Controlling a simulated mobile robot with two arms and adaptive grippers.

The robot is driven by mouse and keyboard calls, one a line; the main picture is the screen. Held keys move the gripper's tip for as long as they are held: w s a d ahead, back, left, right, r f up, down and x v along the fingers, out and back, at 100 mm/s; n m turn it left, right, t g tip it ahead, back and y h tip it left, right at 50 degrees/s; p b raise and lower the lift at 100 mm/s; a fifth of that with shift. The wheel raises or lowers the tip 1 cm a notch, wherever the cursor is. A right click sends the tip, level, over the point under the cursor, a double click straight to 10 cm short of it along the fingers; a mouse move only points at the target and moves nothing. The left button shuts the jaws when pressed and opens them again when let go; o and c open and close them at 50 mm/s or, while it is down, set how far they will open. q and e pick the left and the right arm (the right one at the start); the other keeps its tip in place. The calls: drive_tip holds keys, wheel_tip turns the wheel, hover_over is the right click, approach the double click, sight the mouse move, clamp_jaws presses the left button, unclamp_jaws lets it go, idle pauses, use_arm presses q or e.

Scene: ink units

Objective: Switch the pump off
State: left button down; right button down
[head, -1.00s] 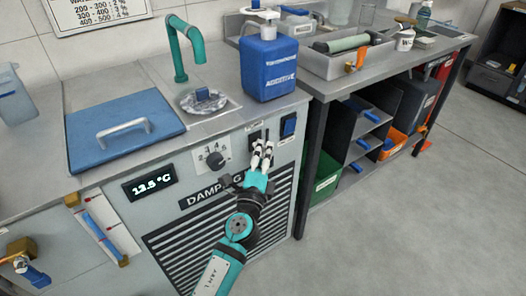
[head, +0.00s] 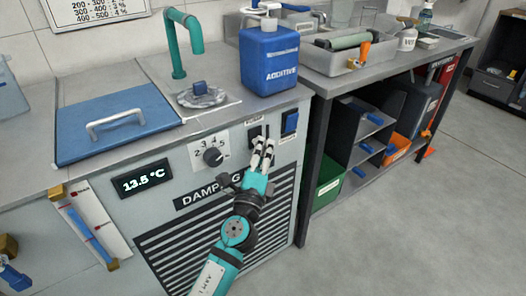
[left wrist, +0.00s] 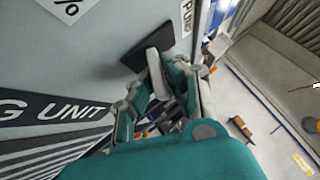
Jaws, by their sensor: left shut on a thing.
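The pump switch has a black plate (head: 254,133) on the front panel of the grey unit, below the blue additive can. In the left wrist view the plate (left wrist: 136,58) shows large, with a pale grey lever (left wrist: 154,63) standing out from it and a partly cut "PU" label beside it. My left gripper (head: 264,149) is at this switch. In the left wrist view its fingers (left wrist: 165,80) are shut on the lever. The fingers partly cover the switch in the head view. My right gripper is not in view.
A blue rocker switch (head: 290,122) sits just right of the pump switch. A dial (head: 212,156) and a display reading 13.5 °C (head: 142,181) are to its left. The blue additive can (head: 268,65) stands on the edge above. Open floor lies at the right.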

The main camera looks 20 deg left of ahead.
use_arm(q)
drive_tip(key=c, duration=1.4)
unclamp_jaws()
drive_tip(key=v, duration=1.2)
drive_tip(key=shift+d, duration=0.1)
